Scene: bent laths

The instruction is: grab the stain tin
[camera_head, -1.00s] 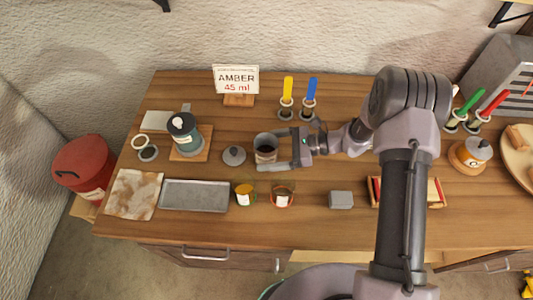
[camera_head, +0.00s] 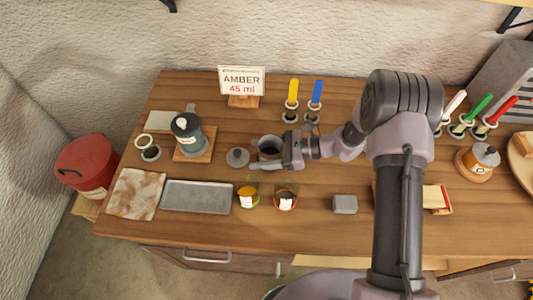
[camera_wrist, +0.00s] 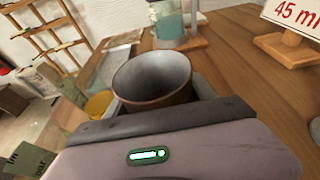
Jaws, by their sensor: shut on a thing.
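The stain tin (camera_head: 269,145) is an open, dark round tin with a brownish outside, at the middle of the bench in the head view. In the wrist view the tin (camera_wrist: 152,83) shows a bare grey inner wall; the bottom is dark and its contents cannot be told. My gripper (camera_head: 270,155) reaches in from the right and is shut on the tin, one jaw on each side. It also shows in the wrist view (camera_wrist: 160,98). The tin looks upright; whether it touches the bench cannot be told.
A grey round lid (camera_head: 238,158) lies close left of the tin. Two small tins, amber (camera_head: 248,197) and reddish (camera_head: 285,199), stand in front. A grey block (camera_head: 344,204) lies front right.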

